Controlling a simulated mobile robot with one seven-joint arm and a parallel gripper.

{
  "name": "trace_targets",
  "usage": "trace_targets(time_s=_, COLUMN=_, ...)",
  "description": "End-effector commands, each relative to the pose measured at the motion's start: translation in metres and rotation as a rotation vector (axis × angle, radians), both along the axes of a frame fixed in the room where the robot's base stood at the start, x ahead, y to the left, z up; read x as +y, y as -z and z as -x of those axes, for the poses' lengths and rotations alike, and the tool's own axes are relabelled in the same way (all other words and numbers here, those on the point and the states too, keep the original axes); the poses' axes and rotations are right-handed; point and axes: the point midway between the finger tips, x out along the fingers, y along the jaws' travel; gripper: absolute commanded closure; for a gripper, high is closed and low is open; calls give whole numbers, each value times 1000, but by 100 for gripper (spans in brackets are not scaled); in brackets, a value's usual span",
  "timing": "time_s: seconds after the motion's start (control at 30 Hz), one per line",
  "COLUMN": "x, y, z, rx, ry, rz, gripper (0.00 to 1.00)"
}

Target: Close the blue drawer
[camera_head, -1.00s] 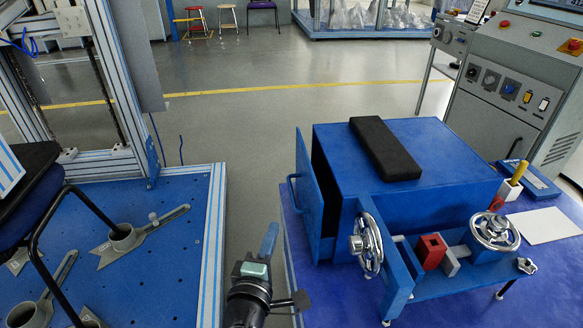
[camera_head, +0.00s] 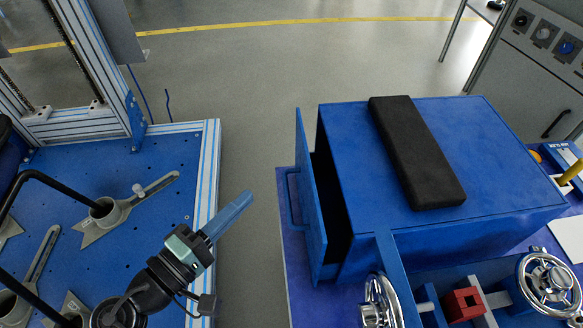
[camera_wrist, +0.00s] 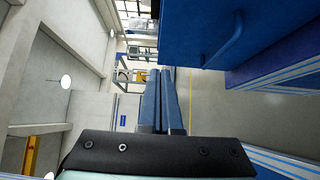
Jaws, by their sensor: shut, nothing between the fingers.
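The blue drawer (camera_head: 312,190) is part of a blue box (camera_head: 450,165) on a table. It stands partly open to the left, with a dark gap between its front and the box. Its blue handle (camera_head: 292,200) is on the left face. The handle also shows in the wrist view (camera_wrist: 228,42), at the upper right. My gripper (camera_head: 245,197) is left of the drawer, over the gap between the two tables, apart from the handle. Its blue fingers (camera_wrist: 161,75) are together and hold nothing.
A black block (camera_head: 417,150) lies on top of the box. Chrome handwheels (camera_head: 548,285) and a red block (camera_head: 464,303) are in front of it. A blue perforated table (camera_head: 130,190) with grey metal parts is at left. Open floor (camera_head: 265,90) lies behind.

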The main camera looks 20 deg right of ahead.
Motion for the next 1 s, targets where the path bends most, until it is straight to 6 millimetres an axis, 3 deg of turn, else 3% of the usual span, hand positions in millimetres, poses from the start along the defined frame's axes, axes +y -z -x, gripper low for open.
trace_targets(time_s=0.33, x=-67, y=3, z=-36, rx=0, ry=4, rz=0, gripper=100)
trace_targets(time_s=0.5, x=-91, y=3, z=-28, rx=1, ry=3, rz=-3, gripper=100)
trace_targets(time_s=0.7, x=-102, y=1, z=-25, rx=2, ry=0, rz=0, gripper=100)
trace_targets(time_s=1.0, x=-103, y=1, z=-25, rx=3, ry=-1, rz=-1, gripper=100)
